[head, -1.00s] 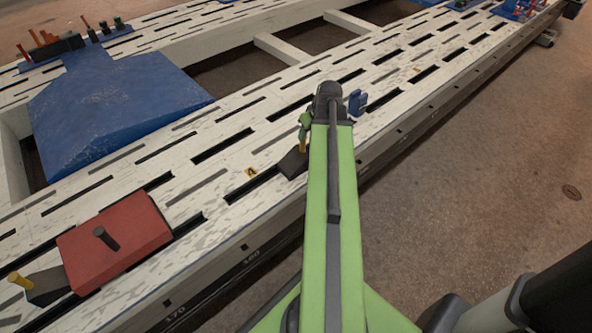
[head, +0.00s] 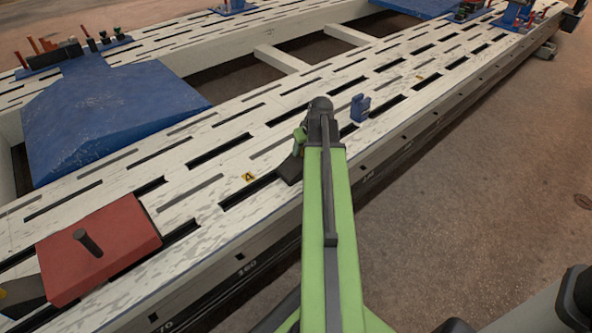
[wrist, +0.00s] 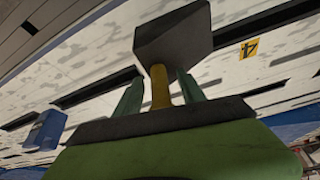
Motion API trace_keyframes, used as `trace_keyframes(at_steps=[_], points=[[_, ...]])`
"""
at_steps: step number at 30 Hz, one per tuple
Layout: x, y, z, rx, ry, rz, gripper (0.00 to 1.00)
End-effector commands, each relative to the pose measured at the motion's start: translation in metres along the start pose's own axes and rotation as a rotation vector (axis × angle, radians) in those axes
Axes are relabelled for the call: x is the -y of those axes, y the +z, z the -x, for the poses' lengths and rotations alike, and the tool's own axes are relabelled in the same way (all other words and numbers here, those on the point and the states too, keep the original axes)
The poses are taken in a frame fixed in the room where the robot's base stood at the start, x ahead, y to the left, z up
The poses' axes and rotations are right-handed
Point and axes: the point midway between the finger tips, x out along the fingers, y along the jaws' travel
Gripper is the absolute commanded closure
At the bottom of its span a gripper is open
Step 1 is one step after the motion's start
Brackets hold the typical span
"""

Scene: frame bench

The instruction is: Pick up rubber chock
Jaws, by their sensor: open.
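The rubber chock (head: 291,167) is a dark grey block on the slotted white bench top. In the wrist view the chock (wrist: 174,36) has a yellow handle (wrist: 160,86) pointing toward my palm. My gripper (head: 299,138) is open at the chock. In the wrist view the green fingers of my gripper (wrist: 160,88) stand on either side of the yellow handle, with gaps showing beside it. The head view hides the handle behind my gripper and arm.
A red block (head: 98,250) with a dark peg is at the left, beside another dark wedge (head: 24,296). A small blue block (head: 360,107) stands right of my gripper. A large blue ramp (head: 105,120) is at the back left. A yellow marker (head: 249,177) lies near the chock.

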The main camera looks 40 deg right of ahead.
Motion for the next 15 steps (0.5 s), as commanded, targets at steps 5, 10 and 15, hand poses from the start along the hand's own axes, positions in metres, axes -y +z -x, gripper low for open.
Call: trace_keyframes(at_steps=[5, 10, 15], points=[[-0.0002, -0.0001, 0.0008, 0.0, 0.0, 0.0, 0.73], [-0.0003, 0.0001, 0.0008, 0.0, 0.0, 0.0, 0.95], [-0.0004, 0.0001, 0.0008, 0.0, 0.0, 0.0, 1.0]])
